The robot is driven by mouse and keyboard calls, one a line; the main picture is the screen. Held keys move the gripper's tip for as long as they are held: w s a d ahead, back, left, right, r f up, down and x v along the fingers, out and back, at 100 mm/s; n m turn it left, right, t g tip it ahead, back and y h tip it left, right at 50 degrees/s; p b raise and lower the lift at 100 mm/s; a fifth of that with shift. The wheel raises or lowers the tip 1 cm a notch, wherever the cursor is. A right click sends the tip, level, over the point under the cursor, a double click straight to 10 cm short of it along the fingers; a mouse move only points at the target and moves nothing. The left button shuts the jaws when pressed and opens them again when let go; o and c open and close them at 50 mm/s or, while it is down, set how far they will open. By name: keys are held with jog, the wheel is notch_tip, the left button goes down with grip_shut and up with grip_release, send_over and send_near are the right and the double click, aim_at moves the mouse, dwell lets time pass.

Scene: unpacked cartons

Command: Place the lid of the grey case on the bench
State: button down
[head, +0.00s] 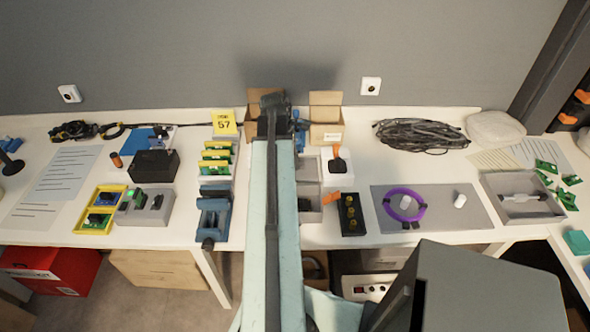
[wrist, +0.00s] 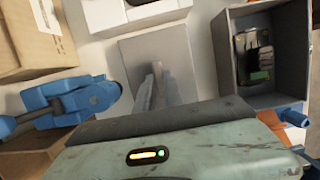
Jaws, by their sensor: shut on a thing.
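The lid, a flat grey square plate (wrist: 136,52), is in the middle of the wrist view. My gripper (wrist: 156,72) is shut on it, with both fingers together over its middle. I cannot tell whether the lid touches the bench or hangs just above it. The open grey case (wrist: 225,58) stands to the right of the lid, apart from it, with dark and green parts inside. In the head view the case (head: 312,216) shows beside my arm, partly hidden by it. The white bench (head: 345,232) runs along the wall.
Cardboard boxes (wrist: 38,40) and a blue tool (wrist: 70,102) lie left of the lid in the wrist view. In the head view, a black block (head: 350,228), a grey mat (head: 440,222) with a purple ring and a cable coil (head: 420,135) lie to the right.

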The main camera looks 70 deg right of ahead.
jog(key=shift+f+b, duration=0.3)
jog(key=shift+f, duration=0.65)
jog(key=shift+r, duration=0.25)
jog(key=shift+f, duration=0.2)
jog(key=c, duration=1.5)
grip_release()
jog(key=shift+o, duration=0.2)
jog(key=p+v, duration=1.2)
jog(key=shift+r, duration=0.25)
